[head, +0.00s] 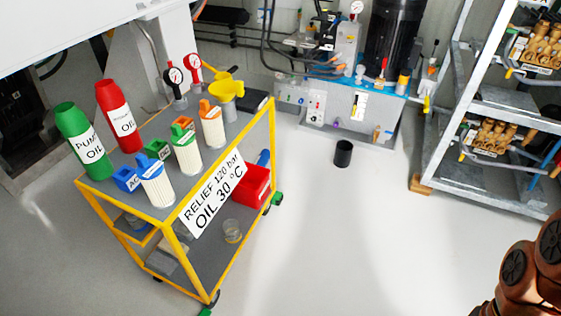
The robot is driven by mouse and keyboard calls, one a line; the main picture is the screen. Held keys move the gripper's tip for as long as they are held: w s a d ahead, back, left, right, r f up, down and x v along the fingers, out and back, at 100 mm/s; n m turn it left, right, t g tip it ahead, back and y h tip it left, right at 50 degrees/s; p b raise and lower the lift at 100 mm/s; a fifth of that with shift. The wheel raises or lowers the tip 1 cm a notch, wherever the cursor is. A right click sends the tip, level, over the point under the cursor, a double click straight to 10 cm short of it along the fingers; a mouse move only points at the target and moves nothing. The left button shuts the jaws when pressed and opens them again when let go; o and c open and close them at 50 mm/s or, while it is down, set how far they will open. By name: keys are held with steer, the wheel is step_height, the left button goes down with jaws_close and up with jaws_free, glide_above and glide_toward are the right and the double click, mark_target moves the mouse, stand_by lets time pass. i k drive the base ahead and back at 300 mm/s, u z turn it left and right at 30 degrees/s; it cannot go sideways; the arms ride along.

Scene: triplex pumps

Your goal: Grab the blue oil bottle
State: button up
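A pale bottle with a blue spout top (155,183) stands upright on the yellow-framed cart (272,130), at the near edge of its grey top. A separate small blue container (125,180) with white lettering is just left of it. No fully blue bottle shows, so the blue-topped one best fits the blue oil bottle. Similar pale bottles with a green top (186,150) and an orange top (212,127) stand behind it to the right. My gripper is not in view. Only joints of my arm show at the lower right, well away from the cart.
A green PUMP OIL bottle (82,143), a red bottle (119,118), gauges (176,78) and a yellow funnel (226,92) crowd the cart top. A black cylinder (343,154) stands on the floor. A metal shelf (490,182) is at right. Open floor lies between.

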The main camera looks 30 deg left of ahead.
mark_target(263, 158)
steer(key=i, duration=1.3)
steer(key=u, duration=2.5)
